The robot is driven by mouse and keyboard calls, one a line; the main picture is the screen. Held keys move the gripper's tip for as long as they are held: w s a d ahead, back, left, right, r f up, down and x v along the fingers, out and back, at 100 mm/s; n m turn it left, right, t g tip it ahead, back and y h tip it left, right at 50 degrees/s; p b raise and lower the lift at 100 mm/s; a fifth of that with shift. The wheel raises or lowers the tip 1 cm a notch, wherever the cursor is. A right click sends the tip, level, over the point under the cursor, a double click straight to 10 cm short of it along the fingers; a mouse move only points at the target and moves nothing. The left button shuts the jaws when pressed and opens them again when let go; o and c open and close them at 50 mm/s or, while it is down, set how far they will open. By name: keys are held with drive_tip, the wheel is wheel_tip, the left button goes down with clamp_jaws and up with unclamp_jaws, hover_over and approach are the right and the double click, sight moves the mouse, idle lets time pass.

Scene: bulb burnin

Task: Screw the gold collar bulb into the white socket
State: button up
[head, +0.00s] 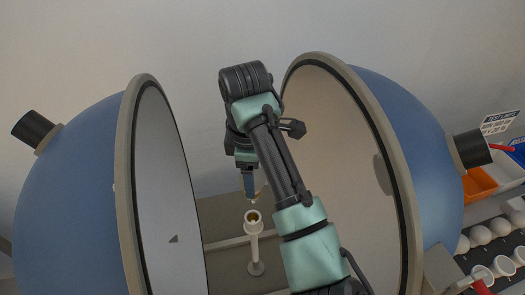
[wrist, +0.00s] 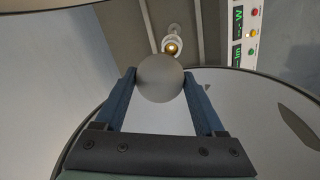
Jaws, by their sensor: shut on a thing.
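My gripper (wrist: 160,80) is shut on a round frosted bulb (wrist: 160,90), one blue finger on each side of the globe. The globe hides the bulb's collar in the wrist view. In the head view my gripper (head: 250,189) points down just above the white socket (head: 253,229), and the bulb is mostly hidden by the fingers. The socket stands upright on a thin post, its open mouth gold inside. In the wrist view the socket (wrist: 171,47) shows just beyond the globe. A small gap shows between gripper and socket; I cannot tell how exactly they line up.
Two blue half-spheres with pale insides stand open on the left (head: 70,190) and right (head: 410,130) of the socket, their rims close to my arm. White bulbs (head: 480,235) and an orange bin (head: 478,185) are at far right. A panel with green readouts (wrist: 238,45) shows in the wrist view.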

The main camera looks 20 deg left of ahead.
drive_tip(key=shift+r, duration=0.1)
drive_tip(key=shift+s, duration=0.35)
drive_tip(key=shift+s+f+b, duration=0.2)
drive_tip(key=shift+f+b, duration=0.05)
drive_tip(key=shift+b, duration=0.35)
wheel_tip(320, 180, down, 4)
drive_tip(key=b, duration=0.4)
drive_tip(key=shift+w, duration=0.15)
drive_tip(key=shift+f+b, duration=0.5)
drive_tip(key=shift+p, duration=0.75)
drive_tip(key=shift+f+b, duration=0.5)
drive_tip(key=shift+f, duration=0.6)
